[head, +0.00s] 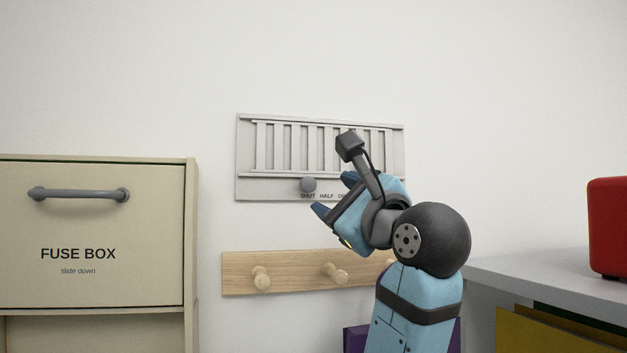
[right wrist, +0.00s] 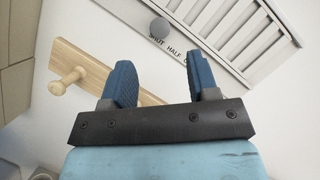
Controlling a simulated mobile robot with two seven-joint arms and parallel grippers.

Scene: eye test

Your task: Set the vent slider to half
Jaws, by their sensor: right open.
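The grey vent (head: 250,155) is mounted on the white wall, with vertical slats and the words SHUT, HALF and a partly hidden third label along its lower edge. Its round grey slider knob (head: 308,185) sits above the word SHUT. The knob also shows at the top of the right wrist view (right wrist: 159,27). My right gripper (head: 333,193) is open and empty, just right of and a little below the knob in the head view. Its blue fingertips (right wrist: 154,72) are apart, with the knob beyond them. My arm hides the vent's lower right part. My left gripper is not in view.
A wooden peg rail (head: 295,268) with round pegs is below the vent. A beige fuse box (head: 100,225) with a grey handle stands at left. A grey counter (head: 550,272) with a red object (head: 608,228) is at right. The wall above the vent is clear.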

